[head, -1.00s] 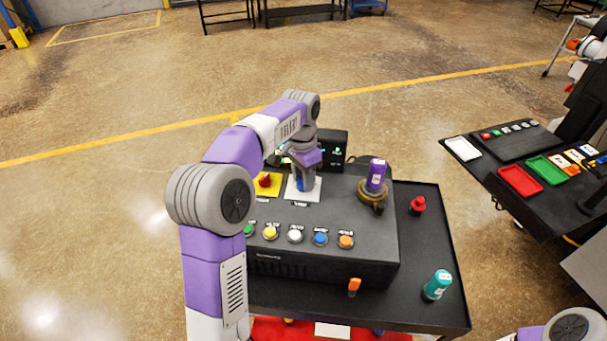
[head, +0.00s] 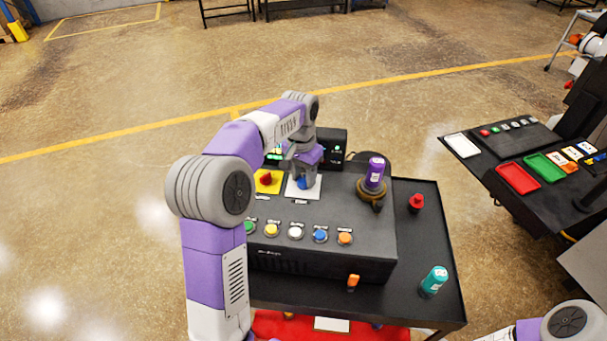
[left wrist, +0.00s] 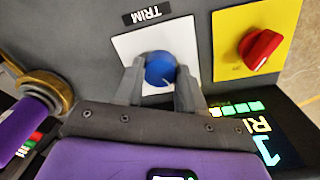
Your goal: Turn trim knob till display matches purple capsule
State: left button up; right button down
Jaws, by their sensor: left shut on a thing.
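The blue trim knob (left wrist: 160,70) sits on a white square plate (left wrist: 127,47) labelled TRIM in the left wrist view. My left gripper (left wrist: 160,85) is shut on the knob, one finger on each side. In the head view the left gripper (head: 303,175) reaches down over the panel and partly covers the knob (head: 304,183). The purple capsule (head: 374,172) stands upright in a brass-coloured ring at the panel's right. The display (head: 332,150) behind the panel is partly hidden by my arm; in the left wrist view the display (left wrist: 262,135) shows green blocks and cut-off lettering. My right gripper is out of view.
A red knob (left wrist: 262,50) on a yellow plate is beside the trim plate. Several coloured buttons (head: 295,233) line the panel front. A red capsule (head: 416,203), a teal capsule (head: 434,281) and an orange-handled item (head: 353,282) are on the black cart (head: 410,300).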

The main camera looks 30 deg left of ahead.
aim_at(302, 178)
pick_arm(q)
jog(key=o, duration=1)
jog(key=shift+o, duration=0.2)
jog(key=shift+r, duration=0.1)
jog(key=r, duration=0.3)
jog(key=r+p, duration=0.1)
jog(key=r, duration=0.3)
jog(key=shift+a+r, duration=0.2)
jog(key=shift+r, duration=0.05)
jog(key=shift+f, duration=0.1)
